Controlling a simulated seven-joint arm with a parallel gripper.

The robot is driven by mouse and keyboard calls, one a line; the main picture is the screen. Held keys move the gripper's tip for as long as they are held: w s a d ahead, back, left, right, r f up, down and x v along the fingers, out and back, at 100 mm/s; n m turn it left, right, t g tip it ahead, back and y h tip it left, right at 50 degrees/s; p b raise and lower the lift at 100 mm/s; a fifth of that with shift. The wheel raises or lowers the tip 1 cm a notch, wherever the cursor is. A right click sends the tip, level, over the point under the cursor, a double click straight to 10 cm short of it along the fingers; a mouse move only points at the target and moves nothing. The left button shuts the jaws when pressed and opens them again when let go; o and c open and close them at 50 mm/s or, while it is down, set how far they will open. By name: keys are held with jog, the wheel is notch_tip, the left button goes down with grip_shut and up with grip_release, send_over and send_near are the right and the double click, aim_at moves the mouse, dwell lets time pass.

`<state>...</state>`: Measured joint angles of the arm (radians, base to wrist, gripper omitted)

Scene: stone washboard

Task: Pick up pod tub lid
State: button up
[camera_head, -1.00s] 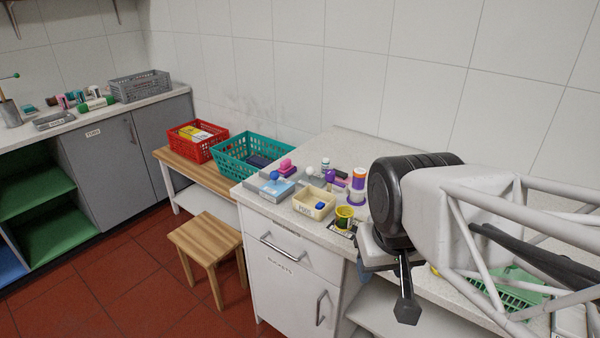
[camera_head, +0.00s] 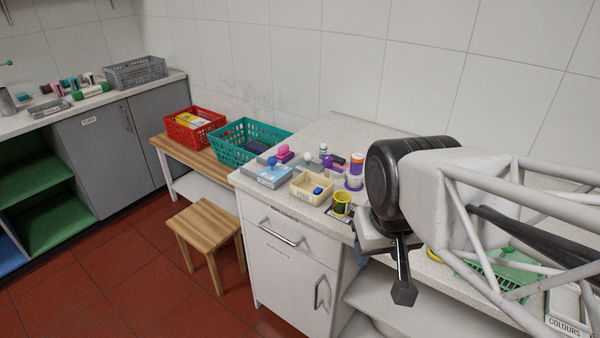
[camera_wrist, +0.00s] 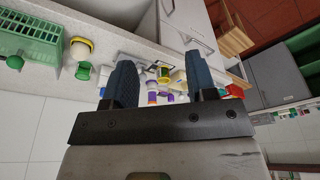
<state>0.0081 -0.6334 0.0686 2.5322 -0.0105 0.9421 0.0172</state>
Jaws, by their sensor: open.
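I cannot single out the pod tub lid with certainty. A small cream tub (camera_head: 299,193) with a blue item in it and an unclear label stands on the counter, left of my arm. White-and-purple tubs (camera_head: 354,178) and a yellow tub (camera_head: 342,204) stand close to it. My gripper (camera_wrist: 161,68) is open, with two blue fingers apart and nothing held. Small tubs (camera_wrist: 163,88) show beyond and between the fingers in the wrist view. In the head view my wrist hides most of the gripper and part of the counter.
A teal basket (camera_head: 247,157) and a red basket (camera_head: 184,138) stand on a wooden bench, with a stool (camera_head: 205,222) in front. A blue box (camera_head: 272,176) lies on the counter. A green basket (camera_wrist: 31,38) is at left in the wrist view. The counter's back is clear.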

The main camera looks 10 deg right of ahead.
jog(key=shift+o, duration=1.2)
